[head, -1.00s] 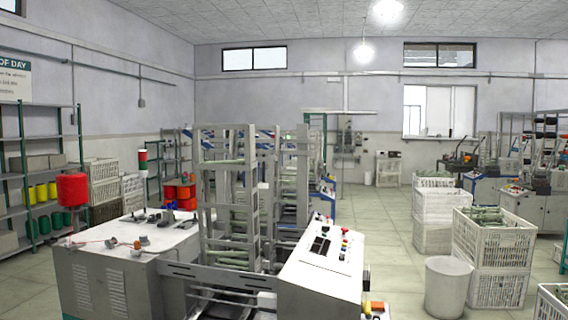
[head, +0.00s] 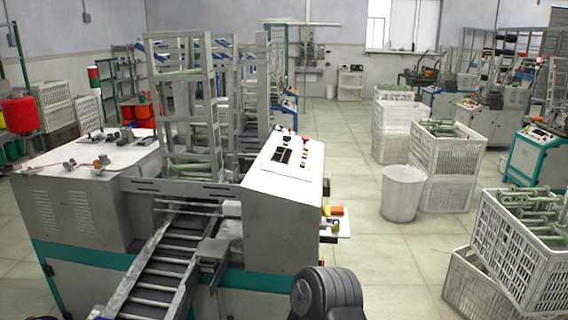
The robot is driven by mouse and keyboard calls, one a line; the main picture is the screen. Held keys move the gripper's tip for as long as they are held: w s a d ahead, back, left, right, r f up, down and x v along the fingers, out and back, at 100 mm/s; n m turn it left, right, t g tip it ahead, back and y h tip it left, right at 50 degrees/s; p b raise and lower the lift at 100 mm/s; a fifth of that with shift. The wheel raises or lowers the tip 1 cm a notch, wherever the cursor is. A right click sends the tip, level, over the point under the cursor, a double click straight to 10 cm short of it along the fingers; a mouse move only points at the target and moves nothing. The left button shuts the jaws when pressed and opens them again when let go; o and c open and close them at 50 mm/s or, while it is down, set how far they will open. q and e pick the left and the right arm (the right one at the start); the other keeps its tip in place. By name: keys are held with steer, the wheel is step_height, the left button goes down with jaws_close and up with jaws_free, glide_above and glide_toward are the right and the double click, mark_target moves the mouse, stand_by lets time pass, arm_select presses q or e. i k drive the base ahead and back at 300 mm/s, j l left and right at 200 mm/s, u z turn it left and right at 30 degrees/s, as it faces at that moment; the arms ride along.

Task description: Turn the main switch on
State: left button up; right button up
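A winding machine stands in front of me in the head view, with a white control panel (head: 284,155) on its sloped top. The panel carries dark displays and several small red and other coloured buttons. I cannot tell which control is the main switch. Orange and yellow parts (head: 333,211) stick out on a small ledge at the machine's right side; they are too small to identify. Grey boxes (head: 311,47) hang on the far wall, too small to read. A dark rounded part of my own arm shows at the bottom centre. Neither gripper is in view.
A roller conveyor (head: 165,265) runs from the machine toward me at the left. A white bin (head: 402,194) and stacked white crates (head: 447,155) stand to the right. A crate of green bobbins (head: 520,245) is at the near right. Floor between machine and crates is clear.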

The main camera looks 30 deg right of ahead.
mark_target(325, 211)
steer(key=i+l+z, duration=0.2)
steer(key=i+l, duration=0.25)
steer(key=l, duration=0.4)
steer(key=i+l+z, duration=0.2)
steer(key=i+l, duration=0.35)
steer(key=l, duration=0.25)
steer(key=i+l+z, duration=0.25)
steer(key=i+l, duration=0.3)
steer(key=l, duration=0.15)
steer(key=l+u, duration=0.3)
steer(key=l, duration=0.7)
steer(key=l+z, duration=0.25)
steer(key=l, duration=0.7)
